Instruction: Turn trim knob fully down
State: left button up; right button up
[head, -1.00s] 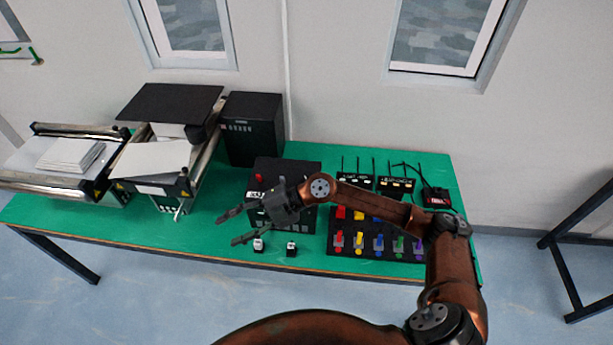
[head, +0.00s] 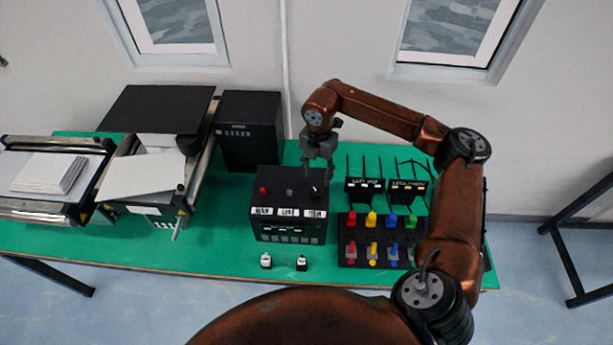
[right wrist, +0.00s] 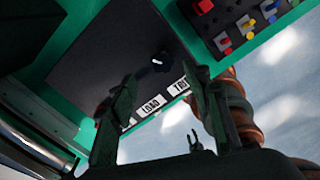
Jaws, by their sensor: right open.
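The black control box (head: 290,222) stands on the green table, with labels along its front edge. The trim knob (head: 315,189) is the dark one at the right end of its top. In the right wrist view the knob (right wrist: 160,62) is black and round with a light pointer mark, beyond the TRIM label (right wrist: 180,88). My right gripper (head: 317,178) is open and points down above the knob. In the right wrist view its fingers (right wrist: 158,76) are spread to either side of the knob, with nothing between them. I cannot tell the gap to the knob. My left gripper is not in view.
A red button (head: 263,190) and a grey control (head: 290,192) sit left of the knob. The switch panel (head: 345,228) with coloured levers lies to the right. Antenna-bearing boxes (head: 365,186) stand behind it. Two small white-topped pieces stand in front. Conveyors are at left.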

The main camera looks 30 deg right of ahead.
aim_at(316, 191)
jog(key=shift+s+d+f, duration=0.1)
jog(key=shift+s+f, duration=0.05)
jog(key=shift+f, duration=0.25)
jog(key=shift+s+f+p, duration=0.2)
jog(key=shift+s+f, duration=0.1)
jog(key=shift+f, duration=0.25)
jog(key=shift+s+f+p, duration=0.2)
jog(key=shift+s+f, duration=0.1)
jog(key=shift+f, duration=0.2)
jog(key=f, duration=0.1)
jog(key=w+f, duration=0.1)
jog(key=f, duration=0.1)
jog(key=shift+w+a+f+p, duration=0.2)
jog(key=shift+a+f+p, duration=0.1)
jog(key=shift+f, duration=0.35)
jog(key=shift+s+d, duration=0.1)
jog(key=shift+s, duration=0.3)
jog(key=shift+w+f, duration=0.1)
jog(key=shift+w, duration=0.1)
jog(key=shift+c, duration=1.1)
jog(key=shift+s, duration=0.1)
jog(key=c, duration=0.9)
